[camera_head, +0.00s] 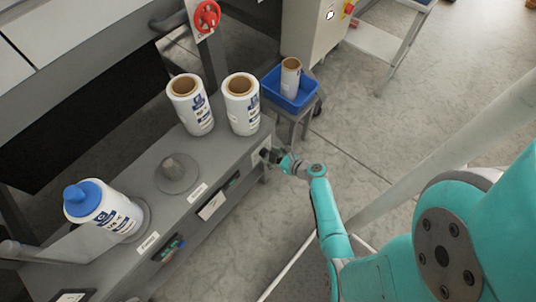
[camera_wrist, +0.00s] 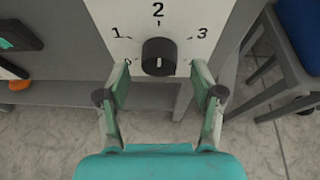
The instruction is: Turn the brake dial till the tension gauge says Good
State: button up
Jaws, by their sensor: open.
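The brake dial (camera_wrist: 158,57) is a black round knob on a pale plate marked 1, 2 and 3, with another mark partly hidden at lower left. A small light line shows on the knob's lower front; I cannot surely tell which number it points to. My gripper (camera_wrist: 160,72) is open, with one finger on each side of the dial and nothing between the fingertips but the knob beyond. I cannot see clear contact. In the head view my gripper (camera_head: 279,158) is at the bench's right end. No readable tension gauge shows in either view.
The grey bench (camera_head: 222,170) carries two white film rolls (camera_head: 190,106) and a roll with a blue cap (camera_head: 103,210). A blue bin (camera_head: 290,90) with a roll stands on a stool behind.

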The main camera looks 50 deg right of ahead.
jog(key=shift+x, duration=0.9)
jog(key=c, duration=1.1)
jog(key=shift+a+n+h, duration=0.15)
jog(key=shift+n+h, duration=0.45)
jog(key=shift+n, duration=0.2)
jog(key=shift+c, duration=0.2)
jog(key=shift+n+h, duration=0.6)
jog(key=shift+n, duration=0.2)
